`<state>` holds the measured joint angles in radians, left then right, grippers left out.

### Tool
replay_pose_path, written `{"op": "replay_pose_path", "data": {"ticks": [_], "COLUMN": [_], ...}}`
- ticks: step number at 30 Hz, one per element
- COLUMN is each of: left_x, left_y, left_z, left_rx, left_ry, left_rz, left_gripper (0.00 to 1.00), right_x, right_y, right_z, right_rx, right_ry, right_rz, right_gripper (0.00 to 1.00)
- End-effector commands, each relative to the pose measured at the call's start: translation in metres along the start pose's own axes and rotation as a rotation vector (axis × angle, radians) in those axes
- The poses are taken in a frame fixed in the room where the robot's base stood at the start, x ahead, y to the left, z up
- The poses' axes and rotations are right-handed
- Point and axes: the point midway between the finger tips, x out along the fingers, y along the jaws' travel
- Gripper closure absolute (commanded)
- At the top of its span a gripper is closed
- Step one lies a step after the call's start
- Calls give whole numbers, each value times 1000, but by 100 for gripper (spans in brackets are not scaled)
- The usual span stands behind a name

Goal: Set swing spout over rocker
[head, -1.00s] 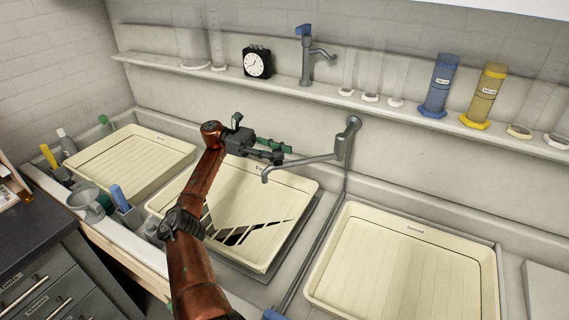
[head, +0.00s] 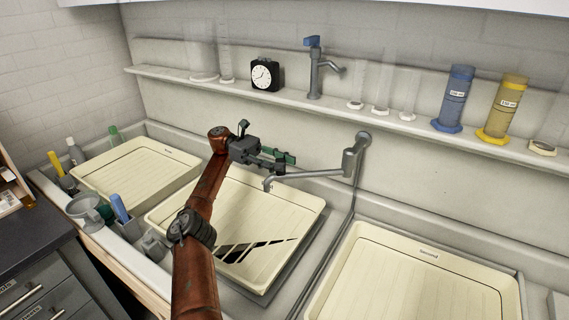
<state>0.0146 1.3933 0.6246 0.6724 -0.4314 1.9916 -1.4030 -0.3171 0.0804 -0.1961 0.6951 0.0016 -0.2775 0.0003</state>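The grey swing spout (head: 315,174) comes out of a wall fitting and reaches left. Its downturned tip hangs over the back part of the middle cream tray (head: 265,215). That tray sits on a grey base (head: 305,252), which may be the rocker; the tray covers most of it. My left gripper (head: 275,161) is just above and behind the spout's tip end, apart from it as far as I can see. A narrow green piece shows beside its fingers; I cannot tell what it is, nor whether the fingers are open. My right gripper is out of view.
Cream trays stand left (head: 135,170) and right (head: 415,280). A shelf (head: 220,85) above holds a clock (head: 265,75), a blue-handled tap (head: 315,70) and cylinders (head: 455,98). A funnel (head: 88,208) and bottles stand at the left rim.

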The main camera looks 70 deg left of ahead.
Motion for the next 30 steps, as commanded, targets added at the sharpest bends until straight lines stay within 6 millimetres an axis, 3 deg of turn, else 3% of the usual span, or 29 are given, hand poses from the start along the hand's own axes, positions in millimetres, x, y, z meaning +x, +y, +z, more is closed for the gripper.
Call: {"op": "replay_pose_path", "data": {"ticks": [5,19,23,30], "left_x": [0,3,3,2], "left_y": [0,2,2,2], "left_z": [-2,4,20,67], "left_rx": [-5,2,6,4], "left_ry": [-2,-3,-3,-1], "left_rz": [-3,-5,-5,-2], "left_gripper": [61,61,61,61], "right_x": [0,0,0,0], "right_y": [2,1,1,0], "right_z": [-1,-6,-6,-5], "right_rx": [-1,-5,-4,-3], "right_ry": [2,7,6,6], "right_rz": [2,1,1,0], "right_gripper": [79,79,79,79]}}
